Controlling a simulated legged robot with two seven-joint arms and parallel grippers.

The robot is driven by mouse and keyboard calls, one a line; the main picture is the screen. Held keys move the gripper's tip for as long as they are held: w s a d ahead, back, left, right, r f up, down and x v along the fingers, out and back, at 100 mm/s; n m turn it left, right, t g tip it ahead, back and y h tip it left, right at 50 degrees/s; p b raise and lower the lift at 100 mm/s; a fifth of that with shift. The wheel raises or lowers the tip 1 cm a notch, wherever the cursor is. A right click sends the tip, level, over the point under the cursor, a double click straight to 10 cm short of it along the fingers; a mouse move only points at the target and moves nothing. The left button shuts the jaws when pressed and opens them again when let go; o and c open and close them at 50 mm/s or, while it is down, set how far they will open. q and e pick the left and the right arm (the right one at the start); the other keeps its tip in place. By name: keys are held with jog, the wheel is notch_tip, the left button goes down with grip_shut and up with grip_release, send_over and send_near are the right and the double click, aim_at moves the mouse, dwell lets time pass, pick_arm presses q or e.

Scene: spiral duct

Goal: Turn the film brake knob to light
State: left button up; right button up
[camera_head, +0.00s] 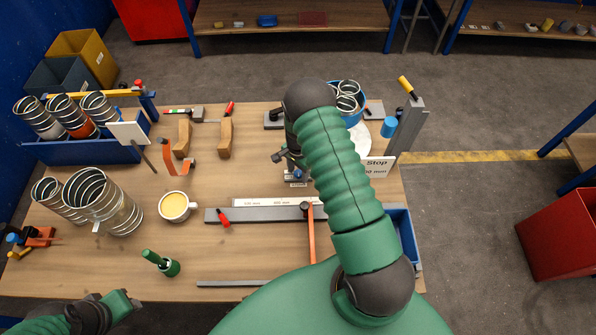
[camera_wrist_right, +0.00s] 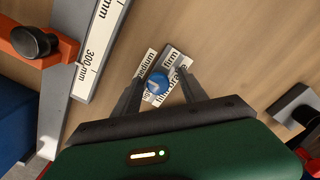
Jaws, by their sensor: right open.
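The film brake knob (camera_wrist_right: 157,82) is a small blue round knob with a pale pointer mark, on the wooden bench in the right wrist view. White labels around it read Medium (camera_wrist_right: 147,66), Firm (camera_wrist_right: 171,57) and film brake; another label at the left is partly covered. My right gripper (camera_wrist_right: 161,88) is open, with one finger on each side of the knob; I cannot tell whether they touch it. In the head view my right arm (camera_head: 335,160) hides much of that area, and a label plate (camera_head: 297,182) shows beside it. My left gripper (camera_head: 119,304) is at the lower left, its fingers unclear.
A grey ruler rail (camera_head: 262,214) with an orange stop lies in front of the knob. A Stop sign (camera_head: 377,166) stands to the right.

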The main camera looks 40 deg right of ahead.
jog(key=shift+s+a+r, duration=0.1)
jog(key=shift+a+r, duration=0.05)
jog(key=shift+r, duration=0.05)
jog(key=c, duration=0.5)
grip_shut()
jog(key=shift+n, duration=0.3)
jog(key=n+b, duration=0.1)
jog(key=n, duration=0.2)
jog(key=shift+n, duration=0.4)
jog(key=n+b, duration=0.1)
jog(key=n, duration=0.3)
jog(key=shift+n, duration=0.3)
jog(key=n, duration=0.4)
jog(key=shift+n, duration=2.5)
